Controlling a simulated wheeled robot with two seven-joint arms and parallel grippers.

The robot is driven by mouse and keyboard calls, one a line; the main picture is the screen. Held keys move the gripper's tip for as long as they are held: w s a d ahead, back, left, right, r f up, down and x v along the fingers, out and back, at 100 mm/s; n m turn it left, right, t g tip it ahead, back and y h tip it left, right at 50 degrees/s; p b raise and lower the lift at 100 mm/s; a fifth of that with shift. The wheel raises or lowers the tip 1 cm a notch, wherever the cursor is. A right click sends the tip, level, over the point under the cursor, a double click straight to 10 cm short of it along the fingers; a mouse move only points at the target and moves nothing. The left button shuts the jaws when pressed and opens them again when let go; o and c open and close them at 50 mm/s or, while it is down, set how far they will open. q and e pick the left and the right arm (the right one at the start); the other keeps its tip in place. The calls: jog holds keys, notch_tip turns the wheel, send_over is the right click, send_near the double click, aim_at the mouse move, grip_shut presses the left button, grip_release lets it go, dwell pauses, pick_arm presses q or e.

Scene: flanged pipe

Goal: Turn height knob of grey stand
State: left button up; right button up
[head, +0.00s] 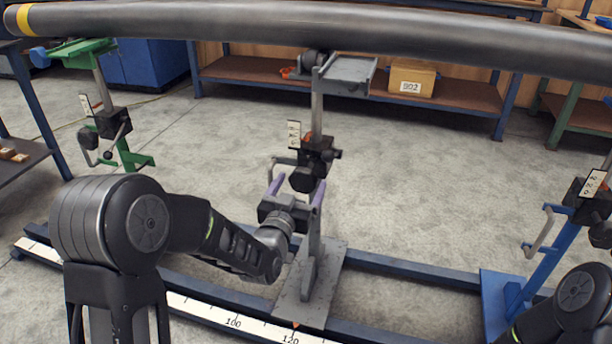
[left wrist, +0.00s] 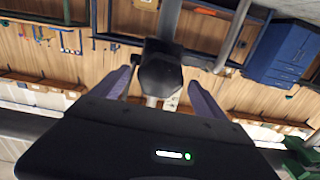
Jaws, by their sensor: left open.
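The grey stand (head: 311,262) stands on the floor rail near the middle of the head view, under the long pipe (head: 400,30). Its black height knob (head: 303,181) sits low on the front of the black block on its post. My left gripper (head: 297,186) is open, with its purple fingers on either side of the knob. In the left wrist view the knob (left wrist: 160,74) lies between the two fingers of the gripper (left wrist: 160,82), with gaps visible at both sides. I cannot tell whether a finger touches it. My right gripper is out of view.
A green stand (head: 110,120) is at left and a blue stand (head: 545,262) at right, near my right arm. A grey crank handle (head: 283,162) juts left just above my left gripper. The floor behind the rail (head: 400,270) is mostly clear.

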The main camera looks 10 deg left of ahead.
aim_at(306, 174)
pick_arm(q)
jog(key=w+b, duration=0.1)
jog(key=w, duration=0.4)
jog(key=shift+d, duration=0.15)
jog(key=c, duration=1.4)
